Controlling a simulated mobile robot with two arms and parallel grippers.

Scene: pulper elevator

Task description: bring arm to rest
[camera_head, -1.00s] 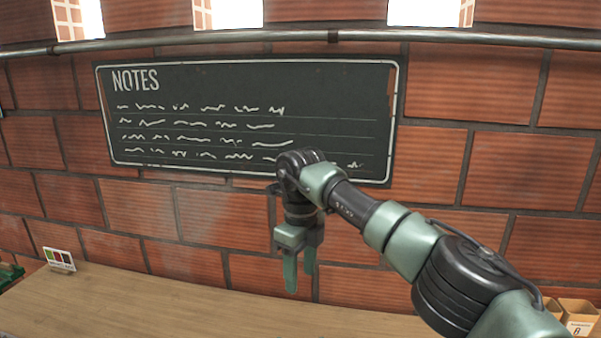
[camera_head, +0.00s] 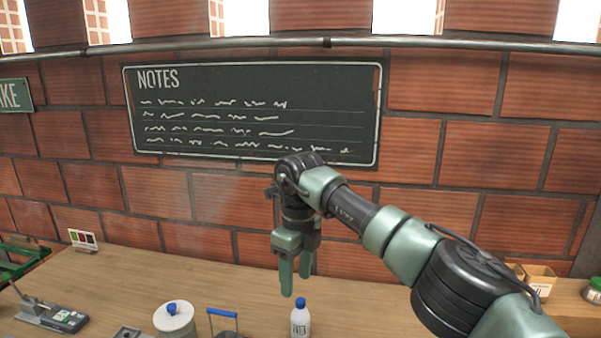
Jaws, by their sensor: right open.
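My right arm reaches in from the lower right in the head view. Its gripper (camera_head: 295,277) points downward with two green fingers a little apart, open, and nothing shows between them. It hangs in front of the brick wall, above the back of the wooden table (camera_head: 200,282) in the picture. My left gripper is not in the view.
On the table are a scale-like device (camera_head: 55,316), a white lidded pot (camera_head: 174,318), a blue-handled item (camera_head: 223,318) and a blue-capped bottle (camera_head: 300,318). A green frame (camera_head: 20,258) stands at left. Cardboard boxes (camera_head: 537,279) and a jar (camera_head: 593,290) sit at right. A chalkboard (camera_head: 250,110) hangs behind.

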